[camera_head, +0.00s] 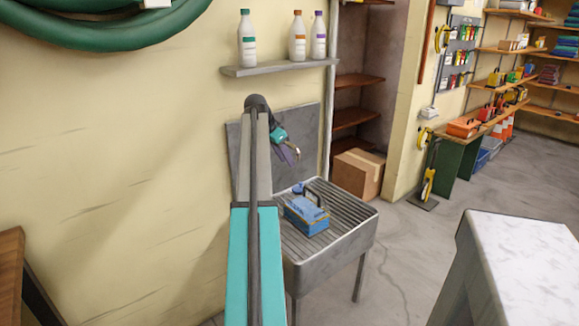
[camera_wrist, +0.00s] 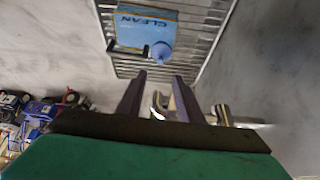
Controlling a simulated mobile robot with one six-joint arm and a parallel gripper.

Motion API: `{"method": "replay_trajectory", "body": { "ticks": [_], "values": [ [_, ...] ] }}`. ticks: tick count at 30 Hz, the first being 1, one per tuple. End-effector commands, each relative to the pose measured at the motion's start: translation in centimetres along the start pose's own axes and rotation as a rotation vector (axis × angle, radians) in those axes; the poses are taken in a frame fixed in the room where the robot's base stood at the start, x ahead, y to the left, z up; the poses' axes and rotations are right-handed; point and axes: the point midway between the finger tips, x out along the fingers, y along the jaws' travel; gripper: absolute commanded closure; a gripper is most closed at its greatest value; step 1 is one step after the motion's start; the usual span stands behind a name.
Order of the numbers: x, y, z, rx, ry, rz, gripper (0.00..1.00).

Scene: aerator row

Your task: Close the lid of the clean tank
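The clean tank (camera_head: 306,216) is a blue box with a dark handle, standing on the ribbed top of a grey metal sink stand. In the wrist view its blue face (camera_wrist: 146,22) reads "CLEAN". A round light-blue part (camera_wrist: 160,50) and a small black bar show at its near edge; I cannot tell how the lid stands. My gripper (camera_head: 289,155) is above and behind the tank in the head view. In the wrist view my gripper (camera_wrist: 158,88) has its two dark fingers apart, with no tank part between them. It is apart from the tank.
The ribbed sink top (camera_head: 343,217) has bare room around the tank. A grey panel (camera_head: 236,155) stands behind it. A shelf (camera_head: 277,69) with three bottles is above. A cardboard box (camera_head: 358,174) is behind right; a pale counter (camera_head: 528,255) is at right.

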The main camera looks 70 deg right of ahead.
Motion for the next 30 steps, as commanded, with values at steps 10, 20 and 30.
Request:
{"method": "replay_trajectory", "body": {
  "ticks": [10, 20, 30],
  "values": [
    [-2.0, 0.0, 0.0, -0.001, 0.0, 0.0, 0.67],
    [-2.0, 0.0, 0.0, 0.0, -0.001, 0.0, 0.67],
    [-3.0, -1.6, 2.0, -0.03, -0.002, -0.012, 0.67]
  ]
}}
